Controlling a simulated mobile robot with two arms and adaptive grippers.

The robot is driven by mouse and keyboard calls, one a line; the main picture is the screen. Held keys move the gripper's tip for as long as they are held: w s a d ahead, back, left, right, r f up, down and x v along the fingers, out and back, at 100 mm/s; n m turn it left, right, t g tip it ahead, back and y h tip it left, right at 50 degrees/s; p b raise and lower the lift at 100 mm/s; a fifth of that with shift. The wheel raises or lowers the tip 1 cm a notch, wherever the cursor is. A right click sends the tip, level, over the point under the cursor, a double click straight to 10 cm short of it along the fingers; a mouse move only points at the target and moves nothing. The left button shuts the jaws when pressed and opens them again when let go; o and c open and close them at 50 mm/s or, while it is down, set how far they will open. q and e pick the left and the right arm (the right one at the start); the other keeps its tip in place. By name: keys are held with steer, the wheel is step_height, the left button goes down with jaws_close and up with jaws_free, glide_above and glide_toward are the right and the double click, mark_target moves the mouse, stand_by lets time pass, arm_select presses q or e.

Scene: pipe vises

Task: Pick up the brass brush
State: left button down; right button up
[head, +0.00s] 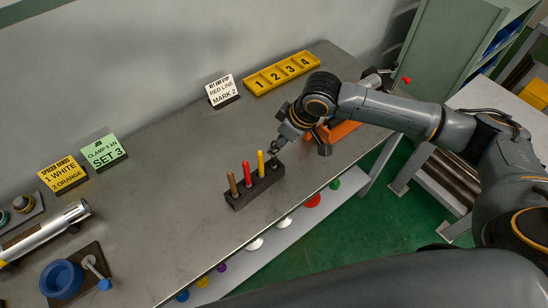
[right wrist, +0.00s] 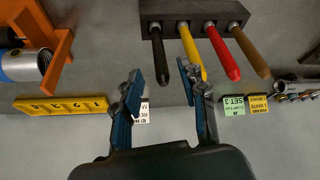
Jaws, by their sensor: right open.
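A dark rack (head: 240,200) holds upright tools with brown (head: 233,183), red (head: 246,172) and yellow (head: 261,162) handles. The right wrist view also shows a black handle (right wrist: 160,62) at the end of the row. No brush bristles are visible, so I cannot tell which tool is the brass brush. My right gripper (head: 273,152) is at the rack's right end. In the right wrist view its open fingers (right wrist: 161,76) appear on either side of the black handle, and one overlaps the yellow handle (right wrist: 190,48). My left gripper is not in view.
An orange vise (head: 340,131) stands close behind my right gripper. A yellow numbered tray (head: 281,74) and a white sign (head: 222,90) are at the back. The bench left of the rack is clear.

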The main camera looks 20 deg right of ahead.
mark_target(274, 165)
steer(key=p+x, duration=0.1)
steer(key=x, duration=0.3)
steer(key=shift+a+f, duration=0.1)
steer(key=shift+f, duration=0.05)
jaws_close()
